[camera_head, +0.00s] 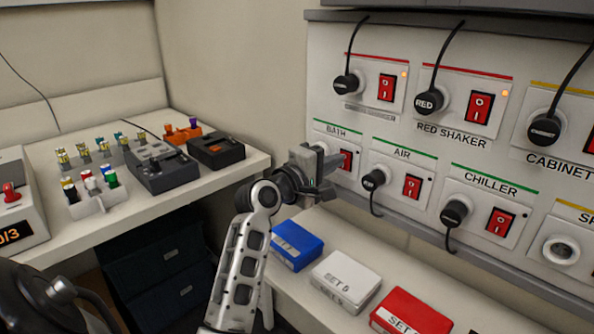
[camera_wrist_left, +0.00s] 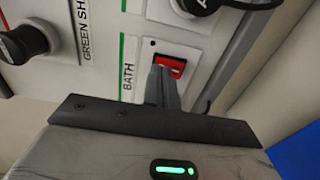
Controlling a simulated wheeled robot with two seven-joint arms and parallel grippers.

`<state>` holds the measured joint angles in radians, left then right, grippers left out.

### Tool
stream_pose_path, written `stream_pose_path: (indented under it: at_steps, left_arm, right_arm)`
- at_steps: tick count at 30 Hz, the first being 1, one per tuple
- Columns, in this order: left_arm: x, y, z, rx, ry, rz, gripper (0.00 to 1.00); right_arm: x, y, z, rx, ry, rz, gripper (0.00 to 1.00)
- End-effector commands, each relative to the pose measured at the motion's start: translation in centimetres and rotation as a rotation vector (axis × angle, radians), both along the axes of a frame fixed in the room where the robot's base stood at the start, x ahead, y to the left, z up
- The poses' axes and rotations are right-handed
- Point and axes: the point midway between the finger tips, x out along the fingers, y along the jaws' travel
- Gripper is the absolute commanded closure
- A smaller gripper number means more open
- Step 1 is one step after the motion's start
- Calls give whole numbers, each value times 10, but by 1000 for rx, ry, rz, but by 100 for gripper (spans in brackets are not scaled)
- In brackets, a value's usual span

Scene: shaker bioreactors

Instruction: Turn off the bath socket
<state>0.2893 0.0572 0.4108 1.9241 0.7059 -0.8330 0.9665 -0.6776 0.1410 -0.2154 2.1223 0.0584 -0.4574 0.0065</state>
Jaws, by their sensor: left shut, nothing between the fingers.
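The bath socket's panel (camera_head: 336,130), labelled BATH under a green stripe, is at the lower left of the wall panel. Its red rocker switch (camera_head: 346,160) shows just right of my left gripper (camera_head: 327,172), which hides the socket's left part in the head view. In the left wrist view the red switch (camera_wrist_left: 171,66) lies just beyond the shut, empty fingertips (camera_wrist_left: 160,72), which cover part of it. I cannot tell whether the fingertips touch the switch or which way it is tipped. My right gripper is not in view.
The AIR socket (camera_head: 398,183) and CHILLER socket (camera_head: 483,212) sit to the right, with black plugs and cables. RED SHAKER (camera_head: 461,103) is above. Blue (camera_head: 297,246), white (camera_head: 346,281) and red (camera_head: 411,313) boxes lie on the shelf below. A bench with instruments (camera_head: 165,170) is left.

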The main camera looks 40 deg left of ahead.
Motion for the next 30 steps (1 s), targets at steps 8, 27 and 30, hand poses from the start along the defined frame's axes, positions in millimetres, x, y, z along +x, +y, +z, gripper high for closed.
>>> stream_pose_path:
  at_steps: [8, 27, 30]
  left_arm:
    - [-58, 1, 4, 3, 7, -12, 100]
    - [-110, 6, 9, -1, 7, -13, 100]
    - [-110, 6, 9, 0, 7, -13, 100]
  right_arm:
    - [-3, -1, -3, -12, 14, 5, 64]
    - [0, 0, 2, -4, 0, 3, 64]
    - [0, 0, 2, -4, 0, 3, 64]
